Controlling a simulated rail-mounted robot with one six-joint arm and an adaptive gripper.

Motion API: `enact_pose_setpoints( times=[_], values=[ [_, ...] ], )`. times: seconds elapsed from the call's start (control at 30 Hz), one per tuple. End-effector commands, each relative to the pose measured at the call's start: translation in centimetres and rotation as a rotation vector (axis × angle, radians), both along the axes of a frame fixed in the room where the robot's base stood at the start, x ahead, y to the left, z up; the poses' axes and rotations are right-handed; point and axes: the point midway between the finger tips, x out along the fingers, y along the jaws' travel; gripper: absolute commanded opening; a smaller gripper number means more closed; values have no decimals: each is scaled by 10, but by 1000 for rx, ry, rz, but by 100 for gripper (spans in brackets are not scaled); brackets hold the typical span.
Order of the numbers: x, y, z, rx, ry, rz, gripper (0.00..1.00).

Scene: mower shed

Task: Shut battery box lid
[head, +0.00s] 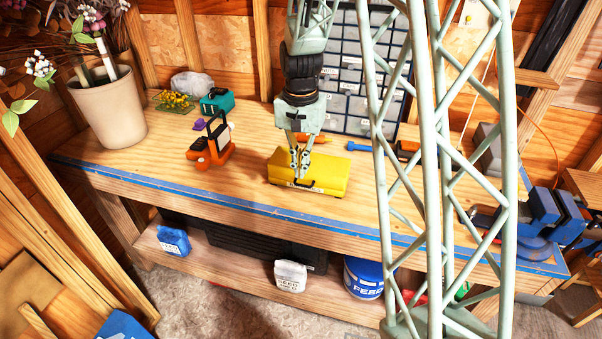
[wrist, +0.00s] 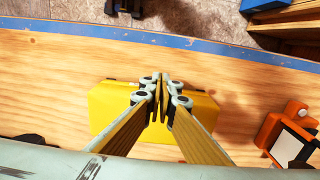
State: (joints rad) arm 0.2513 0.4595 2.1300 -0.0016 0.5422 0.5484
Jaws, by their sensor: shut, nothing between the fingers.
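The yellow battery box (head: 330,174) sits on the wooden workbench near its front edge. Its lid appears down flat, with dark fittings along the front; I cannot tell if it is latched. The box also shows in the wrist view (wrist: 105,105), partly hidden behind my fingers. My gripper (head: 299,168) points down over the box, left of its middle in the head view. Its fingers are shut with nothing between them, and the tips (wrist: 160,84) are at or just above the lid; I cannot tell if they touch.
A large plant pot (head: 108,108) is farther left. Drawer cabinets (head: 350,90) stand behind. An orange-handled tool (head: 405,148) lies right. Bare bench lies in front of the box.

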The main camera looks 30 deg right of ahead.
Motion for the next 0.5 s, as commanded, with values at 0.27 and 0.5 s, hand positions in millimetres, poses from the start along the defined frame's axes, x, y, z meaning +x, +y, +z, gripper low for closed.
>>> enact_pose_setpoints(
  times=[0.27,0.5],
  values=[
    [-3,4,31,0,-3,0,0],
    [-7,7,57,-1,-2,0,0]
  ],
)
